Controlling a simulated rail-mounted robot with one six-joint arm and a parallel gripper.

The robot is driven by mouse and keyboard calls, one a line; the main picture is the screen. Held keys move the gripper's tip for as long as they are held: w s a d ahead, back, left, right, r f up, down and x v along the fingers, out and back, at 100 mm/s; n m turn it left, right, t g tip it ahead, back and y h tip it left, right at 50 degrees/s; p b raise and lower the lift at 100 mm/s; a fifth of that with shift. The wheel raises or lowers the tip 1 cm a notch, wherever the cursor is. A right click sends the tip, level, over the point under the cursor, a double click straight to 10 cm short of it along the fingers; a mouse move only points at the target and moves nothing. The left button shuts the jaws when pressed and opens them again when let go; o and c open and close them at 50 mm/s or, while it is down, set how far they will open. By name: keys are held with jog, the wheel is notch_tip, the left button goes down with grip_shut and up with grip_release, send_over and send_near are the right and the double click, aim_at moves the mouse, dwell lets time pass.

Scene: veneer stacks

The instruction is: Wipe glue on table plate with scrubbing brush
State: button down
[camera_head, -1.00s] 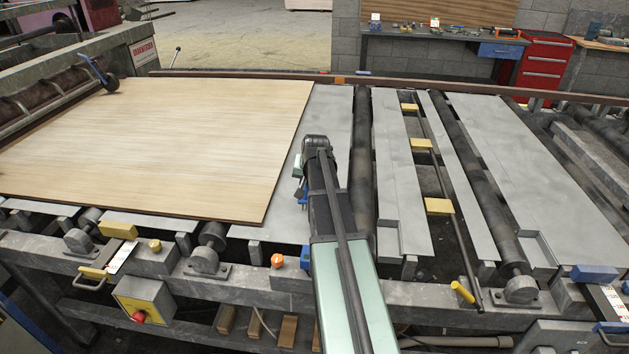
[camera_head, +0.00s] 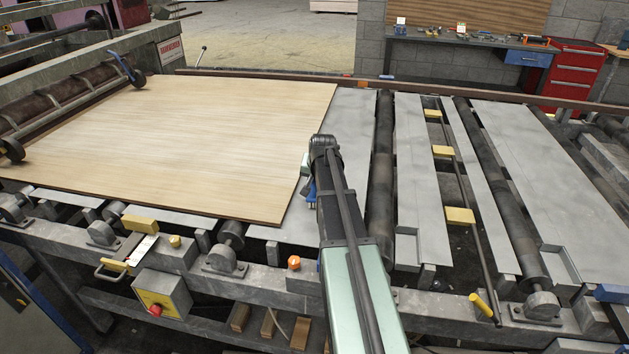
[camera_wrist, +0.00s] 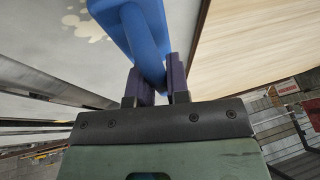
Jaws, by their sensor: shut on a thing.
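My gripper (camera_wrist: 162,88) is shut on the blue handle of the scrubbing brush (camera_wrist: 145,40) in the wrist view. The brush's far end runs out of the top of that view, and I cannot see its bristles. Pale cream glue spots (camera_wrist: 92,24) lie on the grey table plate (camera_wrist: 40,52), left of the brush. In the head view the brush shows as a small blue piece (camera_head: 311,191) beside my arm, near the right edge of the veneer. The grey plate (camera_head: 346,125) shows there between veneer and roller; I cannot make out the glue. I cannot tell whether the brush touches the plate.
A large wooden veneer sheet (camera_head: 180,140) covers the left of the table, close to the gripper. Dark rollers (camera_head: 381,170), yellow blocks (camera_head: 460,215) and more grey plates (camera_head: 530,170) lie to the right. A frame rail with an orange knob (camera_head: 294,262) runs along the front.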

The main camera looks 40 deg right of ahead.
jog(key=shift+s+d+f, duration=0.15)
jog(key=shift+s+d, duration=1.05)
jog(key=shift+s, duration=0.25)
jog(key=shift+s+d, duration=1.35)
jog(key=shift+s, duration=0.15)
jog(key=shift+w+a, duration=1.3)
jog(key=shift+w, duration=0.2)
jog(key=shift+w+a+b, duration=0.3)
jog(key=shift+w+a, duration=0.95)
jog(key=shift+w, duration=0.15)
notch_tip(320, 180, up, 9)
jog(key=p, duration=0.9)
